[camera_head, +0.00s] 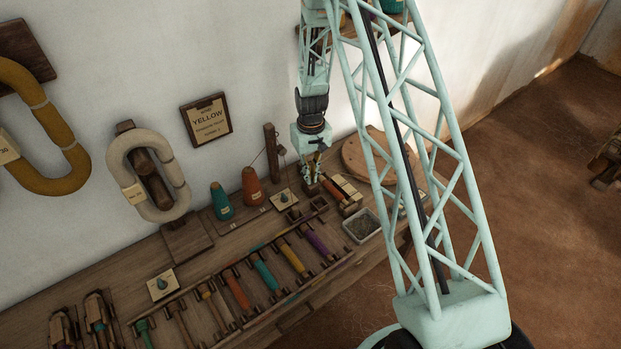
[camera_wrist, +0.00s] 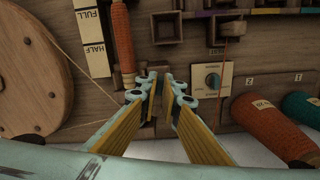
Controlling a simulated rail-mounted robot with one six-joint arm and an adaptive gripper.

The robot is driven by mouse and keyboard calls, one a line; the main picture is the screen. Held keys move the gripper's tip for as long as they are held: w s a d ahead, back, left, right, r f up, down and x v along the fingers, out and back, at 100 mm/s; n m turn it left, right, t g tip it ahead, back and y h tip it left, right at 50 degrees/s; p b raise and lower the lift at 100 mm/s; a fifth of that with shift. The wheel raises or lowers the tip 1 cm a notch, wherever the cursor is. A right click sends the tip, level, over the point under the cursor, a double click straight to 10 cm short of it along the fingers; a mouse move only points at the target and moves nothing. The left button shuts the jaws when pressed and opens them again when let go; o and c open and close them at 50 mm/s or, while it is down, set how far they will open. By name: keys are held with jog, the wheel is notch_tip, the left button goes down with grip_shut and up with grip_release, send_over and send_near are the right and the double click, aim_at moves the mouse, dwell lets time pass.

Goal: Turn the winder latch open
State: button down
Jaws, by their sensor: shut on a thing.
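My gripper (camera_head: 312,180) reaches down to the bench by the winder, and its fingertips show in the wrist view (camera_wrist: 161,82). The yellow-padded fingers are close together, shut on a small dark wooden piece, apparently the winder latch (camera_wrist: 159,73). The fingertips hide most of it, so its angle cannot be told. Just left of the fingers in the wrist view is the winder's orange-brown bobbin (camera_wrist: 122,40), lying along its spindle. A cream scale marked FULL and HALF (camera_wrist: 92,40) stands beside it. The large wooden winder wheel (camera_wrist: 35,75) is at the left.
Right of the fingers is a cream plate with a blue-grey knob (camera_wrist: 212,80). Orange (camera_wrist: 265,120) and teal (camera_wrist: 300,108) yarn cones stand beyond it. A grey tray (camera_head: 361,225) and a rack of coloured bobbins (camera_head: 265,275) occupy the bench front.

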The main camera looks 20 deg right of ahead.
jog(key=shift+n, duration=1.2)
jog(key=shift+b, duration=0.3)
jog(key=c, duration=2.8)
grip_release()
jog(key=shift+r, duration=0.1)
notch_tip(320, 180, up, 12)
jog(key=shift+f, duration=0.1)
